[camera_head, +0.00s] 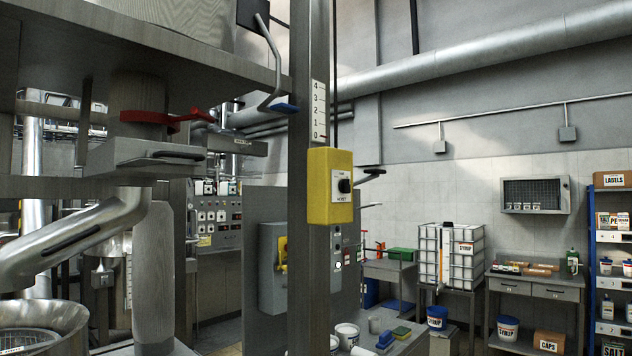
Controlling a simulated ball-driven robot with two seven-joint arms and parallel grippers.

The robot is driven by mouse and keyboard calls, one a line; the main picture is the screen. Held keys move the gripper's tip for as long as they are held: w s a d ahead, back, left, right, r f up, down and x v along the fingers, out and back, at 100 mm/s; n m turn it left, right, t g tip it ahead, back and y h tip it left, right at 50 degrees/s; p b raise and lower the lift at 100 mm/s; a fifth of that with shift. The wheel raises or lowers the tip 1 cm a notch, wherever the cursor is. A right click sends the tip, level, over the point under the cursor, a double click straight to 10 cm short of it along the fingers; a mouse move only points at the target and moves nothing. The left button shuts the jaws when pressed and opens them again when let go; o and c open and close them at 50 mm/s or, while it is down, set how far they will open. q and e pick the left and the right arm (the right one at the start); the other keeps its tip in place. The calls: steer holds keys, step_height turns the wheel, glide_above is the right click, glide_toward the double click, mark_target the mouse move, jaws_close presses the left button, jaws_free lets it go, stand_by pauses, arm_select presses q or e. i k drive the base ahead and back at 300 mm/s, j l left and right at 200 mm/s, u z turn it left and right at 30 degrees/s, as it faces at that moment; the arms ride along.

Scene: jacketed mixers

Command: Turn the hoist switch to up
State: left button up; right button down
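The hoist switch is a black knob (344,186) on the front of a yellow box (322,212). The box is fixed to a tall grey post (300,270) near the middle of the camera_head view. Small lettering sits above and below the knob; the lower word appears to read HOIST. The knob's pointing direction is too small to tell. A scale plate (319,112) marked 0 to 4 is on the post above the box. Neither of my grippers shows in this view, and nothing covers the front of the box.
A red valve handle (165,117) and a slanting metal pipe (75,236) stand at the left, above a round metal vessel (42,318). A bent lever with a blue end (284,107) hangs beside the post. A grey cabinet (283,283) stands behind the post.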

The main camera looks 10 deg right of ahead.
mark_target(344, 184)
steer(key=i+l+u, duration=0.15)
steer(key=l+u, duration=0.35)
steer(key=i+l+u, duration=0.1)
steer(key=l+u, duration=0.4)
steer(key=j, duration=0.1)
